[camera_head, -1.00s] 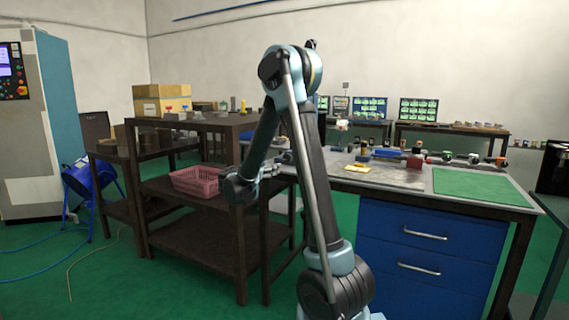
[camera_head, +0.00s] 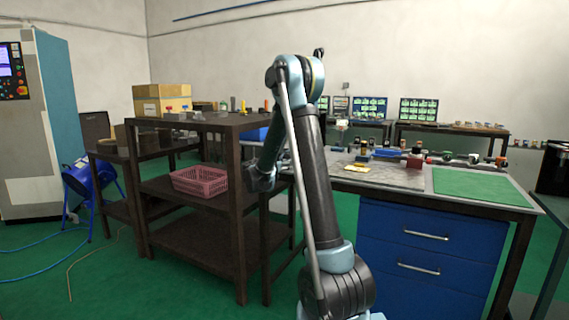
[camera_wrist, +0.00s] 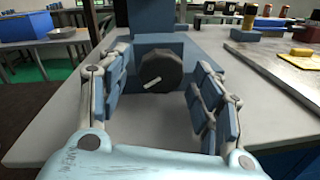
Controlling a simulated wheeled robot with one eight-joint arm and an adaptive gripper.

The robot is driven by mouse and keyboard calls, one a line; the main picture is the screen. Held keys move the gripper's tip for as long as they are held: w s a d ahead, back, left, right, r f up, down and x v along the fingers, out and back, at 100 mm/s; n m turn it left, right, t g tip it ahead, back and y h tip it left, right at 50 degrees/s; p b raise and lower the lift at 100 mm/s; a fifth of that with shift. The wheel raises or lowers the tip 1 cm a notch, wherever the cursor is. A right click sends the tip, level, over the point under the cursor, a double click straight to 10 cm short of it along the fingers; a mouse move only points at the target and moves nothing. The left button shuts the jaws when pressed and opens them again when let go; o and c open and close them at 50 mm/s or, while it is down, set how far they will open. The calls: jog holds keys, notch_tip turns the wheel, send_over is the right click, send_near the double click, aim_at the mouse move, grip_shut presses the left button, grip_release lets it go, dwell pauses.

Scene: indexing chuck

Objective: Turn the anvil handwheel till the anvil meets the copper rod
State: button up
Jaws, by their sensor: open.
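In the wrist view a dark round handwheel (camera_wrist: 161,72) with a pale mark on its face sits on the front of a blue machine body (camera_wrist: 152,18) on the grey table. My gripper (camera_wrist: 160,98) is open, its two padded fingers standing left and right of the handwheel, apart from it. Nothing is between the pads in front of the wheel. I cannot make out the anvil or the copper rod in either view.
The workbench (camera_head: 375,174) carries several small parts, a yellow item (camera_head: 356,168) and a green mat (camera_head: 480,186). A dark shelf rack (camera_head: 190,224) with a pink basket (camera_head: 200,181) stands left of my arm. In the wrist view, blocks and a yellow plate (camera_wrist: 302,52) lie to the right.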

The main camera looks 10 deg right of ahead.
jog(key=c, duration=1.1)
jog(key=shift+o, duration=0.2)
jog(key=shift+m, duration=1.9)
jog(key=o, duration=1.1)
jog(key=shift+c, duration=0.2)
